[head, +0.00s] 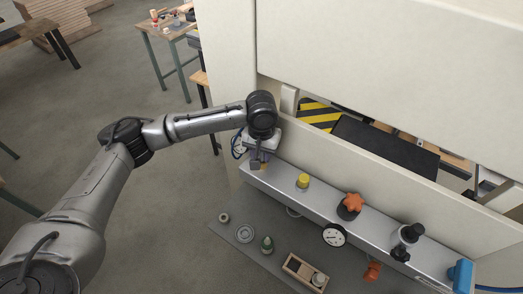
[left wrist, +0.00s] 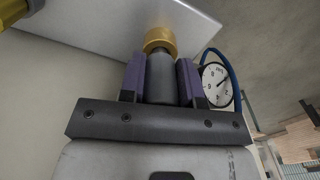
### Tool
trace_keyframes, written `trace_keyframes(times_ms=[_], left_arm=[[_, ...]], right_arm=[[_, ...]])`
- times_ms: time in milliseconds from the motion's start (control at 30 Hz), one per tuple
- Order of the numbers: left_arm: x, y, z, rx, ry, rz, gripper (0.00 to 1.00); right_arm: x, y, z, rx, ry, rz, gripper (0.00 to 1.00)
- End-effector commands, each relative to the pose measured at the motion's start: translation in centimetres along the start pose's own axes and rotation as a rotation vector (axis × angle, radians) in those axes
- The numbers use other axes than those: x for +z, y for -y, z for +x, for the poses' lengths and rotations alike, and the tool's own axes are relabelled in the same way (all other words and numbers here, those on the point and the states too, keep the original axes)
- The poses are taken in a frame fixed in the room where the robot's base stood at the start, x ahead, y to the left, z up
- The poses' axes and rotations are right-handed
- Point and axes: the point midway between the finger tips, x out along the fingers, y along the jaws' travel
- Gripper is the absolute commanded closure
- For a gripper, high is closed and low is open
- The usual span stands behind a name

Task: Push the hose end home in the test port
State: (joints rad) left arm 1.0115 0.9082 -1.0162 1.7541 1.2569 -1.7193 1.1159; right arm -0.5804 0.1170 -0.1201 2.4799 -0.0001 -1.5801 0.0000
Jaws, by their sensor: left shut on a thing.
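My left gripper (head: 262,166) is at the left end of the grey metal ledge, under my dark wrist. In the left wrist view its two purple fingers (left wrist: 162,82) are shut on the hose end (left wrist: 162,78), a dark grey cylinder. The hose end's far end meets a brass ring (left wrist: 160,40), apparently the test port, at the ledge. I cannot tell whether it is fully seated. The blue hose (left wrist: 236,75) curves past a round white gauge (left wrist: 216,84) beside the fingers. My right gripper is not in view.
The ledge (head: 325,205) carries a yellow cap (head: 303,181), an orange star knob (head: 352,202), a black-topped fitting (head: 407,238) and a blue block (head: 460,275). A dial gauge (head: 334,235) hangs at its front. Below, a grey bench (head: 225,240) holds small parts and a wooden box (head: 304,272).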

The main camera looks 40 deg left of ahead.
Motion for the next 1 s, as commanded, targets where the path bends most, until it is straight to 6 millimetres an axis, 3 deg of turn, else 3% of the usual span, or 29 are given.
trace_keyframes(times_ms=[233, 267, 567, 800, 1000], left_arm=[[0.0, 0.0, 0.6, 0.001, 0.001, 0.0, 0.96], [0.0, 0.0, 0.6, 0.001, 0.001, 0.0, 0.68], [0.0, 0.0, 0.6, 0.0, 0.001, 0.0, 0.4], [0.0, 0.0, 0.5, 0.0, 0.001, 0.0, 0.4], [-0.1, 0.0, -0.7, 0.0, -0.001, 0.0, 0.4]], right_arm=[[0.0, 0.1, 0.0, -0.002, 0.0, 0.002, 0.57], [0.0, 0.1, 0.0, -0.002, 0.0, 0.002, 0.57], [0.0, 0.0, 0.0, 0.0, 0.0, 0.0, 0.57], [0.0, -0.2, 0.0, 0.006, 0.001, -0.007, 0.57], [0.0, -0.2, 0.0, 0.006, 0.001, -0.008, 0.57]])
